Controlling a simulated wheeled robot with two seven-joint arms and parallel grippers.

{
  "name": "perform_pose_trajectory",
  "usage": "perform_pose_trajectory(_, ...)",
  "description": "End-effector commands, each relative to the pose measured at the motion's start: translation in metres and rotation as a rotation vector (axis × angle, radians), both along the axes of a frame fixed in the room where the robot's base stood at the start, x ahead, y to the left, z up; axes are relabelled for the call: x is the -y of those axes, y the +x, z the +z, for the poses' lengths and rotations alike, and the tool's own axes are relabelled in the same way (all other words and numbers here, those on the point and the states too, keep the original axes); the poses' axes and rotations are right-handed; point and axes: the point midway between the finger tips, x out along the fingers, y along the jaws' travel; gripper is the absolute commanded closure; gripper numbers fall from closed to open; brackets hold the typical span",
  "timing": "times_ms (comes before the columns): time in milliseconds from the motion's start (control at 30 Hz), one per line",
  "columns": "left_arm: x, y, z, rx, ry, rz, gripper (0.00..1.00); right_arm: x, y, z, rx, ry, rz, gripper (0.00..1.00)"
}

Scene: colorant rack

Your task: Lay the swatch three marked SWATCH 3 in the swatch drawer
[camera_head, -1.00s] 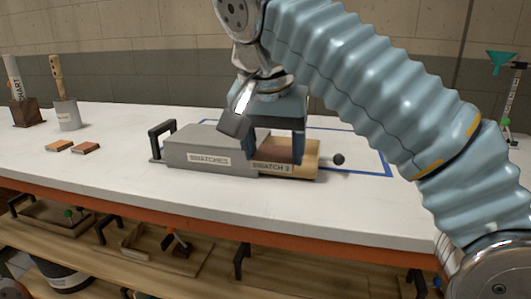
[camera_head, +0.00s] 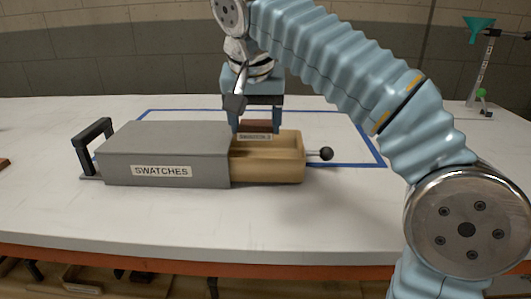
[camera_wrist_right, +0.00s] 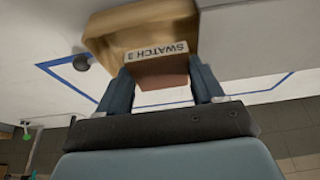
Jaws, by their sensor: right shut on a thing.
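My right gripper (camera_head: 257,124) is shut on swatch three (camera_head: 260,128), a brown-red block with a white label reading SWATCH 3. It hangs at the far side of the open swatch drawer (camera_head: 270,170), a light wooden tray pulled out to the right of its grey housing (camera_head: 165,152). The housing is labelled SWATCHES. In the right wrist view the swatch (camera_wrist_right: 160,72) sits between the two fingers, its label towards the drawer (camera_wrist_right: 125,28). I cannot tell whether the swatch touches the drawer wall. My left gripper is not in view.
A black knob (camera_head: 326,153) sticks out from the drawer's right end. A black handle (camera_head: 92,140) stands at the housing's left end. Blue tape (camera_head: 350,120) marks an area on the white table (camera_head: 340,215). A stand with a green funnel (camera_head: 479,23) is at the back right.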

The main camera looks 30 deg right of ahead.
Motion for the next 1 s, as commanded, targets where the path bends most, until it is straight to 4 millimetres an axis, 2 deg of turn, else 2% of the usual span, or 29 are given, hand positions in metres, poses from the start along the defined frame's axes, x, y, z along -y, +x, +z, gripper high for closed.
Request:
perform_pose_trajectory(33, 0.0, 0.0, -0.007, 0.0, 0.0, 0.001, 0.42, 0.008, 0.002, -0.016, -0.004, 0.0, 0.0, 0.62)
perform_pose_trajectory(100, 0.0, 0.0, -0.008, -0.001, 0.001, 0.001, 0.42, 0.017, 0.007, -0.026, -0.002, 0.0, 0.001, 0.62)
perform_pose_trajectory(367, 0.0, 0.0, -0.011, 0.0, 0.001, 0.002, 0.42, 0.034, 0.014, -0.048, -0.002, 0.0, 0.002, 0.62)
perform_pose_trajectory(533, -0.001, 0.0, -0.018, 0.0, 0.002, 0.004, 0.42, 0.037, 0.015, -0.076, -0.002, -0.001, 0.004, 0.62)
perform_pose_trajectory(1000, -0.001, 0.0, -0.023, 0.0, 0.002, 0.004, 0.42, 0.037, 0.016, -0.086, 0.0, -0.001, 0.002, 0.62)
